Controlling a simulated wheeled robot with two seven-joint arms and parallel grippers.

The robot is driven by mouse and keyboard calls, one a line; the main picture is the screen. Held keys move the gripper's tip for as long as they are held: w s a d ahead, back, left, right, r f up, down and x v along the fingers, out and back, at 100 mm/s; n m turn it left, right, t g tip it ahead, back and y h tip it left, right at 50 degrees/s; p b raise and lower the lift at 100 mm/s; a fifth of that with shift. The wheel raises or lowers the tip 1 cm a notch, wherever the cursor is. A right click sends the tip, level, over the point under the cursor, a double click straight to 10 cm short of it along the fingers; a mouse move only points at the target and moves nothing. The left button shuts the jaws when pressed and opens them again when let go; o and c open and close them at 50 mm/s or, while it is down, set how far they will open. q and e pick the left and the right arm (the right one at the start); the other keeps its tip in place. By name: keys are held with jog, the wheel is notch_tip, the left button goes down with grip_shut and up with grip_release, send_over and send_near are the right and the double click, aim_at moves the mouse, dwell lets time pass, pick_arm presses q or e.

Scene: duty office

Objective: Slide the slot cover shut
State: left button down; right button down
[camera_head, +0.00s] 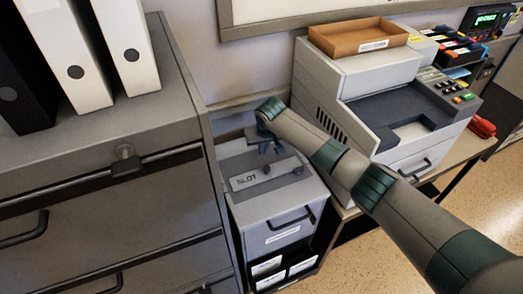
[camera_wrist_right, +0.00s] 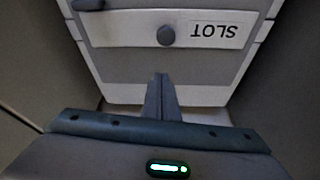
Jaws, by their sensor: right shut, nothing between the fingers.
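The slot cover (camera_head: 246,181) is a light grey plate marked SLOT on top of a small grey cabinet (camera_head: 262,208). A small dark knob (camera_head: 266,169) stands on it. In the right wrist view the cover (camera_wrist_right: 120,28) appears upside down, with its knob (camera_wrist_right: 166,36) near the middle. My right gripper (camera_head: 270,147) is above the back part of the cabinet top, behind the knob. In the right wrist view its fingers (camera_wrist_right: 162,92) are together and empty, apart from the knob. I cannot tell whether they touch the cabinet top. My left gripper is out of view.
A tall grey drawer cabinet (camera_head: 110,215) with binders (camera_head: 125,45) stands close on the left. On the right is a large grey machine (camera_head: 345,85) with a brown tray (camera_head: 357,37) on top. A red handset (camera_head: 482,126) lies farther right.

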jog(key=b+v, duration=0.2)
jog(key=v, duration=0.7)
jog(key=shift+s+d, duration=0.1)
jog(key=shift+f, duration=0.15)
